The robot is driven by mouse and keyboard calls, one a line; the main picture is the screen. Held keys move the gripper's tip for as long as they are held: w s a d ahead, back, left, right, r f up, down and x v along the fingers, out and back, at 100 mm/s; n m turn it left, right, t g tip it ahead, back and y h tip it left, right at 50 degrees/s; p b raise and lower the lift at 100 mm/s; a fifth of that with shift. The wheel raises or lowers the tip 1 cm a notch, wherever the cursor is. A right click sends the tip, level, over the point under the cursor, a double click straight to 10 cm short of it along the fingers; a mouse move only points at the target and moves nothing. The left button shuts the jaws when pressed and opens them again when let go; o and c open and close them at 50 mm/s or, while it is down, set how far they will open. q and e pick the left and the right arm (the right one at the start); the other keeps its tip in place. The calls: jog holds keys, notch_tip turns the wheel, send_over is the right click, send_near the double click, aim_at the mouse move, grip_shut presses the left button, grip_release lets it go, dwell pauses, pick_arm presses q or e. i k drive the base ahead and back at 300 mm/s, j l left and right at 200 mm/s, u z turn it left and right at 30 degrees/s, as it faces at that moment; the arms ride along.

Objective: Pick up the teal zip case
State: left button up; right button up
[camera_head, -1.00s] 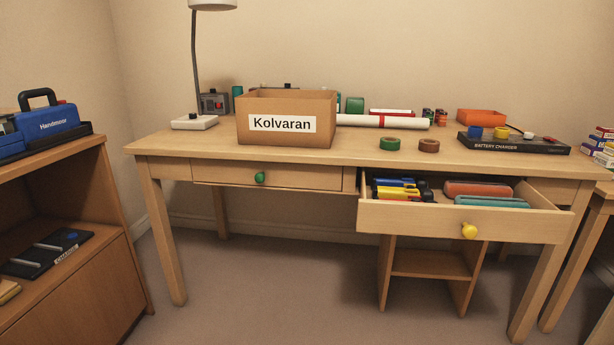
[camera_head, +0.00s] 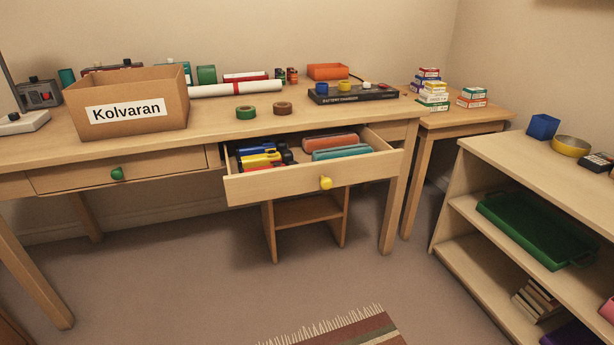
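The teal zip case (camera_head: 343,152) lies in the open right drawer (camera_head: 290,186) of the desk, at the drawer's right front. A reddish-brown case (camera_head: 330,141) lies just behind it. Several yellow, blue, black and red items (camera_head: 262,156) fill the drawer's left side. The drawer has a yellow knob (camera_head: 325,183). Neither of my grippers is in view.
A cardboard box (camera_head: 126,103) labelled Kolvaran, tape rolls (camera_head: 282,107) and a battery charger (camera_head: 352,93) stand on the desk. A shelf unit (camera_head: 545,165) with a green tray (camera_head: 538,229) is at right. Floor before the drawer is clear up to a striped rug (camera_head: 340,332).

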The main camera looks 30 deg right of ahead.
aim_at(359, 148)
jog(key=l+u, duration=0.95)
